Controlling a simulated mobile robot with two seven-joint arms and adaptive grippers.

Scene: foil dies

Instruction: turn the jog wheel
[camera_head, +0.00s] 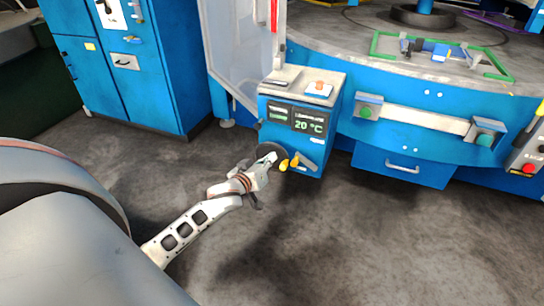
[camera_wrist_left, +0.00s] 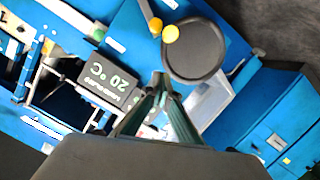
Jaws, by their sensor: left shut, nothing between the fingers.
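The jog wheel is a dark round disc (camera_wrist_left: 195,58) on the front of a blue control box (camera_head: 290,152), with a yellow knob (camera_wrist_left: 171,33) near its rim. In the head view the wheel (camera_head: 270,149) is partly hidden behind my left gripper (camera_head: 271,158). My left gripper is shut and empty, its fingertips (camera_wrist_left: 160,80) close to the wheel's rim in the wrist view. I cannot tell whether they touch it. A second yellow knob (camera_wrist_left: 155,26) sits beside the wheel's knob, on a lever. My right gripper is not in view.
A display reading 20 °C (camera_head: 309,121) is above the wheel. A blue cabinet (camera_head: 130,75) stands at the left. A large blue machine with a drawer (camera_head: 402,168) and green buttons (camera_head: 366,112) is to the right. Grey floor in front is clear.

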